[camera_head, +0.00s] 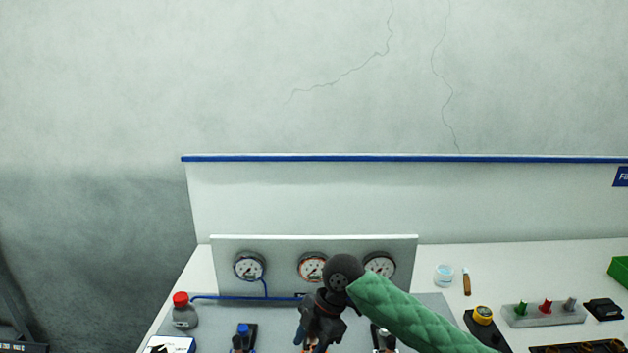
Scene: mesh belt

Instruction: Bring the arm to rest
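My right arm comes in from the lower right in a green quilted sleeve and ends in a dark wrist. My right gripper (312,345) points down over the grey board (275,335), in front of the gauge panel (313,243). Its fingertips are small and near the bottom edge of the picture, so I cannot tell whether it is open or shut, or whether it touches anything. My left gripper is not in view. The wrist partly covers the right gauge (380,264); the left gauge (249,266) and middle gauge (312,267) show.
A red-capped bottle (184,313) stands at left beside a blue tube (240,298). A blue-topped valve (243,338) sits near the front. A low wall backs the table.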

